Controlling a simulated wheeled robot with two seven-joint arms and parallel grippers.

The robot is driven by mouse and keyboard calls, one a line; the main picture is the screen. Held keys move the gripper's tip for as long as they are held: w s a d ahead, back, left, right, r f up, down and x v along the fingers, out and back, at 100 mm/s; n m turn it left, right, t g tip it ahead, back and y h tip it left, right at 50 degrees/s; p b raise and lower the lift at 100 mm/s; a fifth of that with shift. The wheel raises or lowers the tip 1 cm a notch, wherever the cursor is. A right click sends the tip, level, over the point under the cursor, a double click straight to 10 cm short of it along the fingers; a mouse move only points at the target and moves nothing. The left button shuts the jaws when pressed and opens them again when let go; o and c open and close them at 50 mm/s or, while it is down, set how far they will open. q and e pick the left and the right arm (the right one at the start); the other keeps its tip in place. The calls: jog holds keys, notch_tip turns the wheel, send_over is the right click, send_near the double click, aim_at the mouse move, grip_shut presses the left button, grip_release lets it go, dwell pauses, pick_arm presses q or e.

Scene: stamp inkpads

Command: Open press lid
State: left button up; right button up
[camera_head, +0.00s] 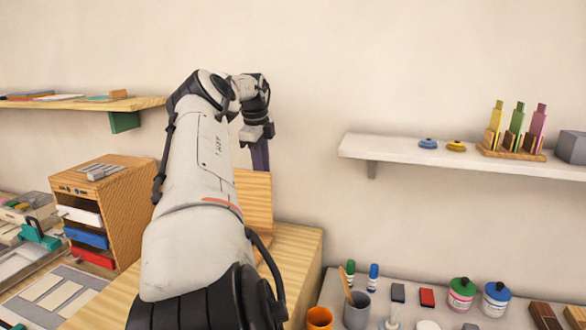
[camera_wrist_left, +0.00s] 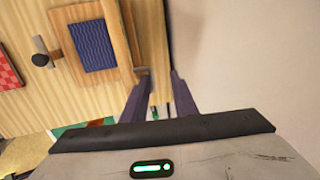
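My left arm reaches away over a wooden block-like surface (camera_head: 290,246) in the head view. My left gripper (camera_head: 260,155) points down near the wall, with a dark purple finger showing. A wooden panel (camera_head: 258,212), seemingly the press lid, stands upright beside and below it, partly hidden by my arm. A wooden strip (camera_wrist_left: 118,38) that looks like the lid's edge is left of the fingers. Further left is a blue textured pad (camera_wrist_left: 93,45) on wood. My right gripper is out of view.
The wall (camera_head: 300,60) is close behind the gripper. A wooden drawer cabinet (camera_head: 130,205) stands left. A white shelf (camera_head: 400,152) holds stamps and inkpads at right. Below it, cups and jars crowd a counter. A dark knob (camera_wrist_left: 40,60) shows in the wrist view.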

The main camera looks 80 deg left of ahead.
pick_arm(q)
jog(key=shift+w+d+f, duration=0.2)
jog(key=shift+f, duration=0.5)
jog(key=v, duration=1.1)
jog(key=shift+s+r, duration=0.15)
jog(key=shift+r, duration=0.2)
jog(key=shift+a, duration=0.2)
